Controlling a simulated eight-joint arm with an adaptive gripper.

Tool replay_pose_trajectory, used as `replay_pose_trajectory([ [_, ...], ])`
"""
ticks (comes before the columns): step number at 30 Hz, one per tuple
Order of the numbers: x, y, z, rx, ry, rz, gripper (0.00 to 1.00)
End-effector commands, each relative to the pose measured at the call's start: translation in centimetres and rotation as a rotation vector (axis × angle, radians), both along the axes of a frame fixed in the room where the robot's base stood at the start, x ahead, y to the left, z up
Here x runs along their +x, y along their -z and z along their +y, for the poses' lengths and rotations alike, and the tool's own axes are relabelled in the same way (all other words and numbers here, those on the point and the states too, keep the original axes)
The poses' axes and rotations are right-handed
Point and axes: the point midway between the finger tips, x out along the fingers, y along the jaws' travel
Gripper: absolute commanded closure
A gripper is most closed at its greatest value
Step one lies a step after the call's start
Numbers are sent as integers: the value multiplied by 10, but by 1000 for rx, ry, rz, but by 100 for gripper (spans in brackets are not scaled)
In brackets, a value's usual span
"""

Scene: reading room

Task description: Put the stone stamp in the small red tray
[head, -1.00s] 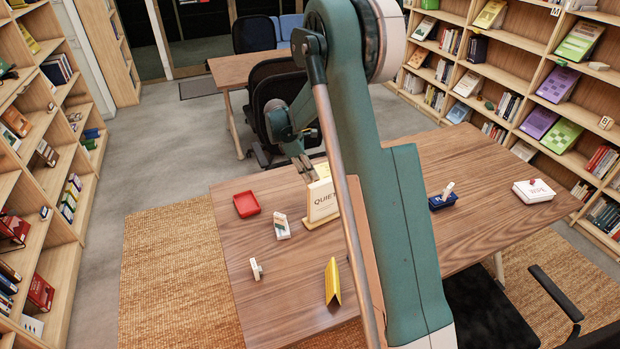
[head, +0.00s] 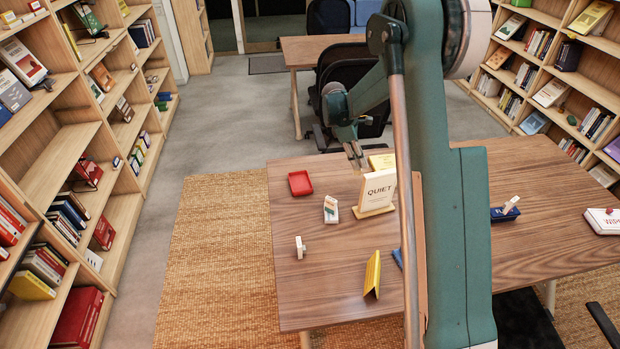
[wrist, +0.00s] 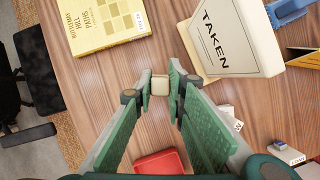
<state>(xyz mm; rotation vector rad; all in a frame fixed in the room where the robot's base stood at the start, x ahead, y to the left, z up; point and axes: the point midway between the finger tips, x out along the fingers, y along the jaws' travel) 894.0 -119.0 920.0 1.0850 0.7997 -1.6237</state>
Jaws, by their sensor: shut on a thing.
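My gripper (wrist: 160,84) is shut on a small pale cream block, the stone stamp (wrist: 160,86), in the middle of the wrist view. The stamp is between the two fingertips with wood tabletop behind it. In the head view my gripper (head: 355,154) is near the far edge of the table, behind the QUIET sign; the stamp cannot be made out there. The small red tray (head: 300,183) lies at the table's far left, left of my gripper, and looks empty. In the wrist view part of the tray (wrist: 160,163) shows at the bottom, partly hidden by my gripper.
The upright sign (head: 378,190) stands close to my gripper; its other face reads TAKEN (wrist: 228,40). A yellow book (wrist: 105,22) lies beside it. A small white block (head: 331,208), a pale stamp-like item (head: 300,247) and a yellow folded card (head: 373,273) stand nearer.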

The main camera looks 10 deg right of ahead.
Motion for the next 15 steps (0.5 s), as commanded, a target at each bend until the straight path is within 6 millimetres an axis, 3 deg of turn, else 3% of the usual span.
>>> replay_pose_trajectory([
  [15, 51, -5, 152, 0, -206, 0, 100],
])
